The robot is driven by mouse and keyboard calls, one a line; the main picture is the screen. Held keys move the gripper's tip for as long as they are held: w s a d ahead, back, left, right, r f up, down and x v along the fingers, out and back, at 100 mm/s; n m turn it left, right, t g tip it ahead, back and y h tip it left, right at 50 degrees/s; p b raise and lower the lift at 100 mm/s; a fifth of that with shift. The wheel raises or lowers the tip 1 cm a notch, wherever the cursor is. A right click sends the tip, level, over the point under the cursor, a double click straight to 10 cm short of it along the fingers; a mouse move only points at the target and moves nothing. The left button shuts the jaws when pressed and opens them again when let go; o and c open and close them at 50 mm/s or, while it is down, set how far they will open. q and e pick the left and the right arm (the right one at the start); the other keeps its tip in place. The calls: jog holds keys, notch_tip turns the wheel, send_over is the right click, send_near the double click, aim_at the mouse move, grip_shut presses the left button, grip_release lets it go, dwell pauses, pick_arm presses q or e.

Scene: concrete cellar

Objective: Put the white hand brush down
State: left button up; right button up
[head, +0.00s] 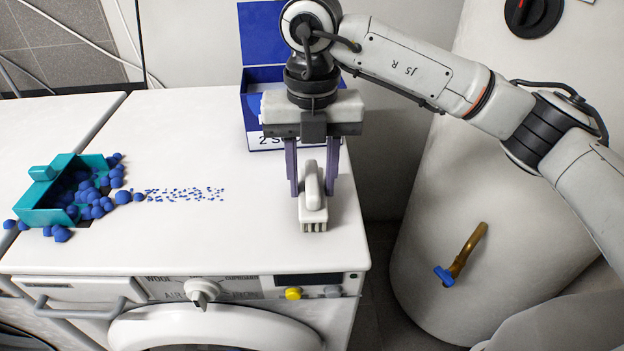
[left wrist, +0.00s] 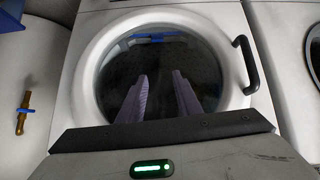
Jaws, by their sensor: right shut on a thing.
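The white hand brush (head: 313,208) is at the right end of the white washing machine top (head: 225,235), near its front edge. My right gripper (head: 312,190) points straight down with a purple finger on each side of the brush and is shut on it. The brush's bristles face down and toward the front; I cannot tell for sure whether they touch the top. My left gripper (left wrist: 158,98) shows only in the left wrist view. Its two fingers are apart and empty, in front of the machine's round door (left wrist: 165,65).
A teal dustpan (head: 40,215) with blue lumps in and around it lies at the left of the top. Blue crumbs (head: 185,194) trail right from it. A blue box (head: 250,100) stands behind my right gripper. A white tank (head: 480,190) stands to the right. The front middle is clear.

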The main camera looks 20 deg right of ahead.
aim_at(312, 175)
jog(key=shift+f, duration=0.3)
jog(key=o, duration=0.9)
jog(key=shift+r, duration=0.4)
notch_tip(312, 175, up, 12)
jog(key=shift+f+p, duration=0.25)
jog(key=shift+p, duration=0.4)
